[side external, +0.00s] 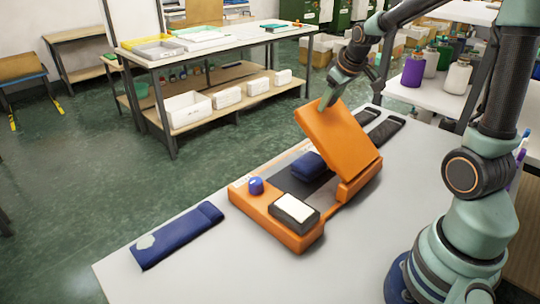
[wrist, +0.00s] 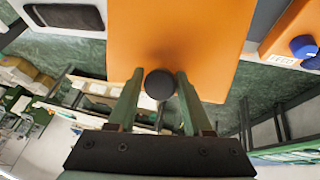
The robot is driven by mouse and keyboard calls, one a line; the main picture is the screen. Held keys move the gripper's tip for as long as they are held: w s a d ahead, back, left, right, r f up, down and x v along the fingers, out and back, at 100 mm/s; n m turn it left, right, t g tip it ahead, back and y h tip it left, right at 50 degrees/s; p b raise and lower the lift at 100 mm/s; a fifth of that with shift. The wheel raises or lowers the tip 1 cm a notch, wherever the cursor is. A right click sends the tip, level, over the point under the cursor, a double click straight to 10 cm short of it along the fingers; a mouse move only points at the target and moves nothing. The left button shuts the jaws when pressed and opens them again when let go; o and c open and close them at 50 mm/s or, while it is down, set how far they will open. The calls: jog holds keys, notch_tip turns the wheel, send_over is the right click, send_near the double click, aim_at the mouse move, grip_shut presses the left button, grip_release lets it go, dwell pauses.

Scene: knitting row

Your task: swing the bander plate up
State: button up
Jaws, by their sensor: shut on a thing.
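The orange bander plate (side external: 338,140) stands tilted up and back, steeply raised over the right end of the orange bander base (side external: 270,225). It also fills the top middle of the wrist view (wrist: 180,40). My gripper (side external: 325,103) is at the plate's raised upper edge. In the wrist view my gripper (wrist: 160,85) has its two fingers on either side of a round black knob (wrist: 159,84) at that edge, and it is shut on this knob. The fingers hide the knob in the side view.
A folded navy piece (side external: 309,166) lies on the base behind a dark block with a white top (side external: 295,210) and a blue knob (side external: 256,185). Another navy folded piece (side external: 177,235) lies at the table's left. Dark folded pieces (side external: 385,131) lie behind the plate. The front table (side external: 210,275) is clear.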

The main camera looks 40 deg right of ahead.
aim_at(337, 124)
jog(key=shift+w+d+r, duration=0.1)
jog(key=shift+d+r, duration=0.15)
jog(key=shift+d, duration=0.1)
jog(key=shift+o, duration=0.4)
jog(key=shift+s+r+m+t+h, duration=0.15)
jog(key=shift+s+r+t+h, duration=0.2)
jog(key=shift+s, duration=0.35)
jog(key=shift+s+r+m+t+h, duration=0.15)
jog(key=shift+s+r+t, duration=0.2)
jog(key=shift+s+r, duration=0.25)
jog(key=shift+s, duration=0.15)
jog(key=shift+o, duration=0.2)
jog(key=shift+s+r+t, duration=0.15)
jog(key=shift+s, duration=0.35)
jog(key=shift+s+r+t, duration=0.15)
jog(key=shift+s, duration=0.3)
jog(key=shift+s+a+r+h, duration=0.15)
jog(key=shift+s+h, duration=0.25)
jog(key=shift+s, duration=0.25)
jog(key=shift+s+m, duration=0.1)
jog(key=shift+m, duration=0.2)
jog(key=shift+s, duration=0.15)
